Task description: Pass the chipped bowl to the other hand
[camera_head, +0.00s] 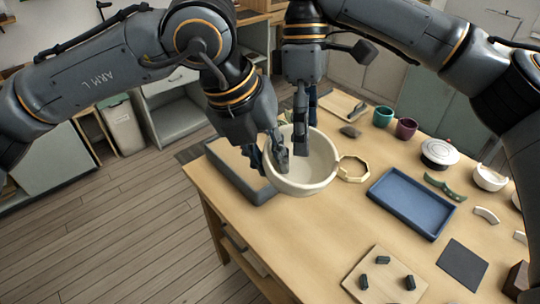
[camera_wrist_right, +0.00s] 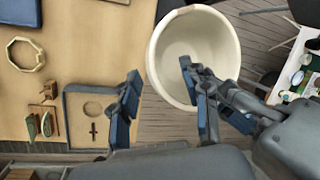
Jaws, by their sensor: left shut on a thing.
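My left gripper (camera_head: 268,157) is shut on the bowl's left wall, one finger inside and one outside. My right gripper (camera_head: 305,125) is open and points down over the far side of the bowl. In the right wrist view its fingers (camera_wrist_right: 166,110) are spread apart with nothing gripped between them. I cannot tell whether a finger touches the rim.
A grey tray (camera_head: 232,172) lies under the bowl's left side. An octagonal ring (camera_head: 353,169) and a blue tray (camera_head: 411,203) lie to the right. Cups (camera_head: 383,116), a round lidded dish (camera_head: 439,153) and a board with dark pieces (camera_head: 384,278) stand on the table (camera_head: 300,235).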

